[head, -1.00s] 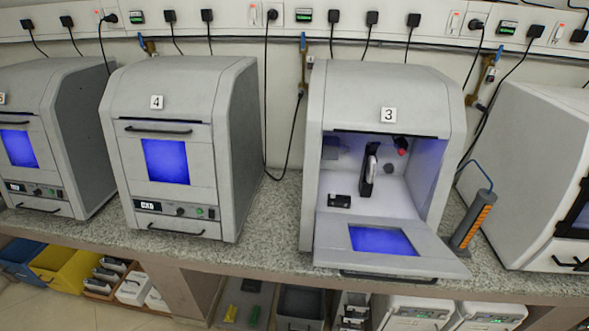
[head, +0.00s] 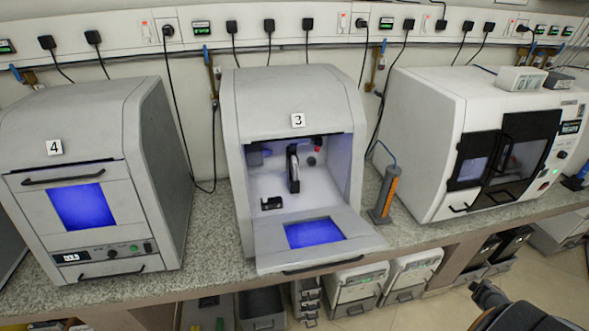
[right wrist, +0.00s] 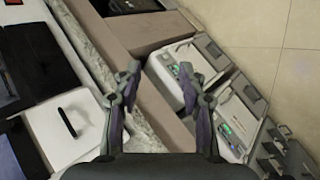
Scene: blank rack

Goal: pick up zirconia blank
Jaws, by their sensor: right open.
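No blank can be made out for certain. In the head view, milling machine 3 (head: 297,95) stands with its door folded down. Inside it a dark upright holder (head: 293,170) carries a thin pale edge, which I cannot identify as a blank. A small black block (head: 271,203) lies on the chamber floor. In the right wrist view my right gripper (right wrist: 160,72) is open and empty, its fingers apart, above the bench edge and the units below. My left gripper is out of view.
Closed machine 4 (head: 100,150) is at left. A white machine with dark doors (head: 480,140) is at right. An orange-and-grey tool (head: 385,195) stands on the speckled bench (head: 215,200) between them. White units (head: 355,290) stand below, with open floor at right.

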